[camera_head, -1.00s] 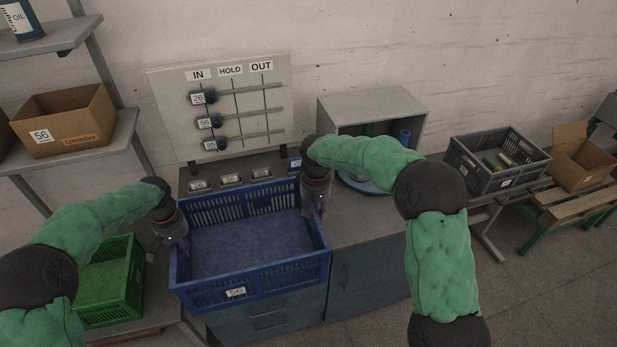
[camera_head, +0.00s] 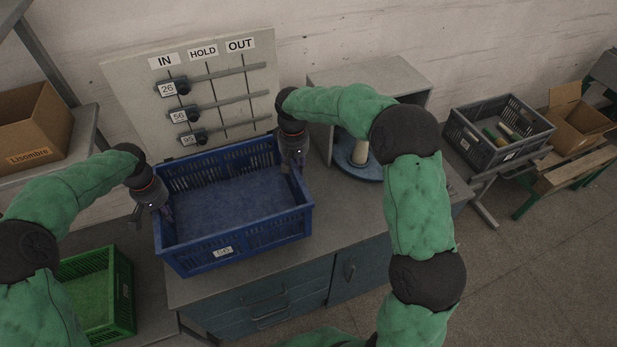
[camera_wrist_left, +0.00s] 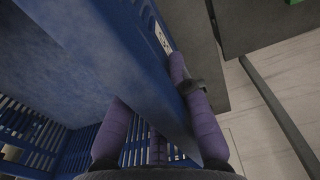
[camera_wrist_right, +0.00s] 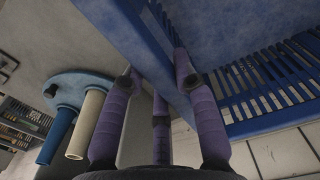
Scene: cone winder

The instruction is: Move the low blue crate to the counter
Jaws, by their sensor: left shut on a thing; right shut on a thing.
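The low blue crate (camera_head: 235,247) is empty and roughly level over the counter (camera_head: 345,225), its far side close to the sign board. I cannot tell whether its base touches the counter top. My left gripper (camera_head: 160,207) is shut on the crate's left wall; its purple fingers straddle that wall in the left wrist view (camera_wrist_left: 160,110). My right gripper (camera_head: 294,163) is shut on the crate's right wall, with fingers on both sides of it in the right wrist view (camera_wrist_right: 160,100). The crate hides the counter beneath it.
The sign board (camera_head: 235,105) with numbered sliders stands behind the crate. To the right are a grey box shelter (camera_head: 375,75) and a round blue stand (camera_head: 345,167) with a pale post. A green crate (camera_head: 120,290) sits lower left. A grey crate (camera_head: 480,150) stands further right.

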